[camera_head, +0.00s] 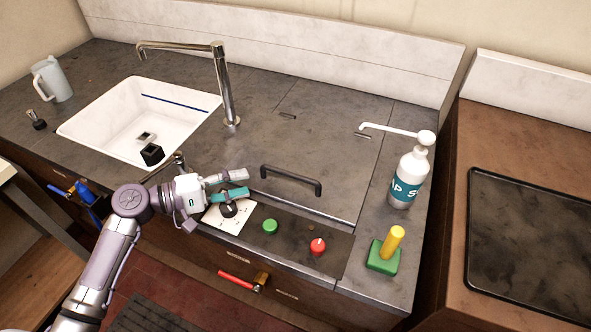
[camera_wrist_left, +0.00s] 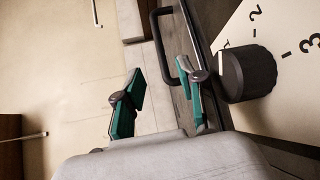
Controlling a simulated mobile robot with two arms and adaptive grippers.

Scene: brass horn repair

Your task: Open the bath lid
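The bath lid (camera_head: 325,150) is a flat grey panel, lying closed and level with the counter. Its dark bar handle (camera_head: 290,180) stands near the front edge, and hinge-like fittings show along its back. The handle also shows in the left wrist view (camera_wrist_left: 156,45), beyond the fingers. My left gripper (camera_head: 241,182) is open and empty, to the left of the handle and apart from it, with its fingers pointing right. It also shows in the left wrist view (camera_wrist_left: 160,76), with teal finger pads spread. My right gripper is not in view.
A black knob (camera_head: 228,210) on a white numbered plate sits just below my left gripper. A green button (camera_head: 270,226) and red knob (camera_head: 318,246) lie along the front. A pump bottle (camera_head: 408,178) and a green block with yellow handle (camera_head: 383,256) stand right. A sink (camera_head: 95,125) is left.

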